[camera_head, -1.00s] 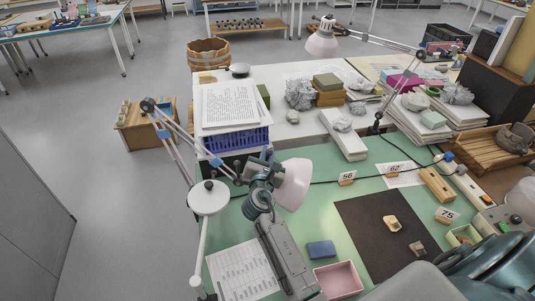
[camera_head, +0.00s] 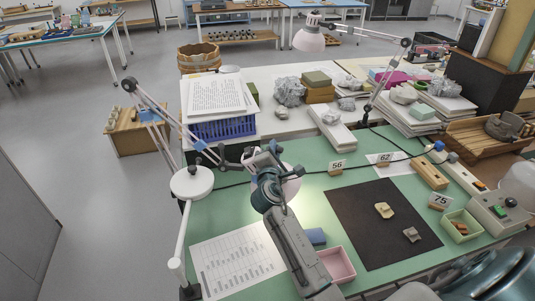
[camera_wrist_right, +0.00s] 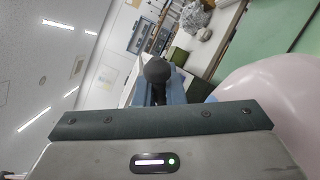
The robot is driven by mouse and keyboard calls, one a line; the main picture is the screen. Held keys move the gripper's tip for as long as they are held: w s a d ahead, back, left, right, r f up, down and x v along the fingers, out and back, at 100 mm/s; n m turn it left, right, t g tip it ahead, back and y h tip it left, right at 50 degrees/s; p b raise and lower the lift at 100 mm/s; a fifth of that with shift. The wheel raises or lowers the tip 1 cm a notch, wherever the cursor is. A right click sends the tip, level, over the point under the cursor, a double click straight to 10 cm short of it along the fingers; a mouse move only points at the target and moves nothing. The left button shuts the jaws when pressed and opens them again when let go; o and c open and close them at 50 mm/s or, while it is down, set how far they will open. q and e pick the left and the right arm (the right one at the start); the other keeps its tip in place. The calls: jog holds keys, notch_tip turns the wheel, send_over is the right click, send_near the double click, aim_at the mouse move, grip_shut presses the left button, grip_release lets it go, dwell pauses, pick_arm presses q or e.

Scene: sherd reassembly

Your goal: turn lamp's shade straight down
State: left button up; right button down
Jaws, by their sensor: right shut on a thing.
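The lamp stands at the left of the green bench. Its jointed arm (camera_head: 160,108) runs up, then down to a pale pink shade (camera_head: 292,187). My right gripper (camera_head: 266,163) is shut on the shade's end of the lamp and covers much of the shade in the head view. The exact gripping point is hidden. In the right wrist view the shade (camera_wrist_right: 275,100) fills the right side, beside a dark round knob (camera_wrist_right: 157,70). The shade's opening is hidden, so its exact tilt cannot be told; light falls on the mat below. My left gripper is not in view.
A second lamp with a pinkish shade (camera_head: 309,39) stands at the back. A blue crate (camera_head: 222,128) with papers is behind the near lamp. A dark mat (camera_head: 375,245) with sherds, a pink box (camera_head: 338,264) and a blue block (camera_head: 315,236) lie nearby.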

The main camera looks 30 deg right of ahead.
jog(key=f+m+b, duration=0.1)
jog(key=d+f+m+b, duration=0.1)
jog(key=f+m+b, duration=0.1)
jog(key=f+b, duration=0.1)
jog(key=shift+s+d, duration=0.15)
jog(key=shift+s, duration=0.25)
pick_arm(q)
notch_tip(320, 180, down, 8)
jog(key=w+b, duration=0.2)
jog(key=b, duration=0.1)
pick_arm(e)
jog(key=shift+s+d+f+m, duration=0.1)
jog(key=shift+d+f+m, duration=0.05)
jog(key=shift+f+m, duration=0.4)
jog(key=shift+s+d+f+m, duration=0.1)
jog(key=shift+f+m, duration=0.25)
jog(key=shift+m, duration=0.3)
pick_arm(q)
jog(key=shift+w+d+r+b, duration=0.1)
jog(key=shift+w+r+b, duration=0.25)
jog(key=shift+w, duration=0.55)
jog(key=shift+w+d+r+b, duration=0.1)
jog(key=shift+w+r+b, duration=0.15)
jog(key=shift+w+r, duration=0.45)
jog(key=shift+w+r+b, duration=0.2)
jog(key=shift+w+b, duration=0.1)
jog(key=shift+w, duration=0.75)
pick_arm(e)
jog(key=shift+f+m, duration=0.4)
jog(key=shift+m, duration=0.2)
